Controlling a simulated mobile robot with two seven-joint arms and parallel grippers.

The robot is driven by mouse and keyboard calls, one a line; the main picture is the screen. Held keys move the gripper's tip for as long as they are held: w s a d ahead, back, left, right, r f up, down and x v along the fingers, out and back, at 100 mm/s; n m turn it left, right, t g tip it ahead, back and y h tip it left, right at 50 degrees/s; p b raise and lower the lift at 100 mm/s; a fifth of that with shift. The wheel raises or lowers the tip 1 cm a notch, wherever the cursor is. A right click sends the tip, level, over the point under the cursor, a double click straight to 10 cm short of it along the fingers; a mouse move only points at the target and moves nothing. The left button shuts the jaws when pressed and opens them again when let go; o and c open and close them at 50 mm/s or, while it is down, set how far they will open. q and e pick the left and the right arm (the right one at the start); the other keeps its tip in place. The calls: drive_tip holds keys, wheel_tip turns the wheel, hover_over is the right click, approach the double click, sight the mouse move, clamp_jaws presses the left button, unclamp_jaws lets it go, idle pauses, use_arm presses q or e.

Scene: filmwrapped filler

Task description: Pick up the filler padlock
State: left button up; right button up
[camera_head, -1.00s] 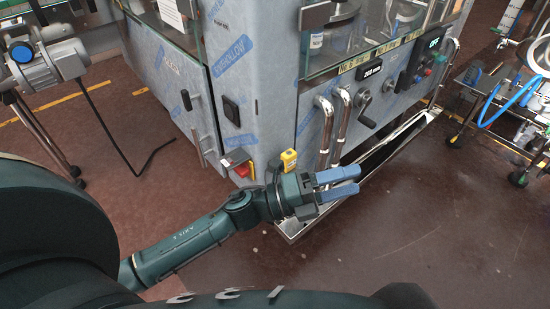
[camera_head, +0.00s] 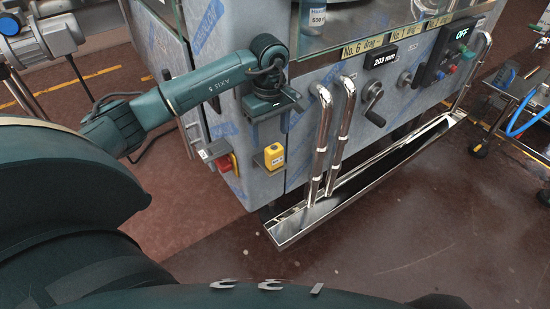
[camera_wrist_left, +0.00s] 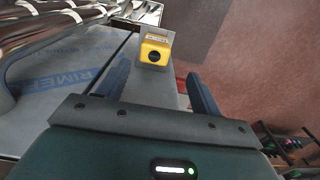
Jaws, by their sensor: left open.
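The yellow padlock (camera_head: 274,156) sits low on the front corner of the wrapped filler (camera_head: 250,135). In the left wrist view the padlock (camera_wrist_left: 155,50) shows a dark round spot and a pale label, close to a grey ledge or panel. My left gripper (camera_head: 272,101) is above the padlock in the head view, its fingers hard to make out there. In the left wrist view my left gripper (camera_wrist_left: 160,80) is open and empty, with the padlock beyond and between its two blue fingers, apart from them. My right gripper is not in view.
A red and yellow switch (camera_head: 217,152) is left of the padlock. Shiny bent pipes (camera_head: 328,140) stand to its right, above a metal trough (camera_head: 375,172). A crank handle (camera_head: 373,105) juts from the filler's front. The floor (camera_head: 400,260) in front is clear.

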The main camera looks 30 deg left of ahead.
sight(274, 148)
use_arm(q)
drive_tip(key=f, duration=0.8)
drive_tip(key=shift+w+d+f, duration=0.25)
drive_tip(key=shift+w+d, duration=0.1)
drive_tip(key=shift+c, duration=0.5)
drive_tip(key=c, duration=1.1)
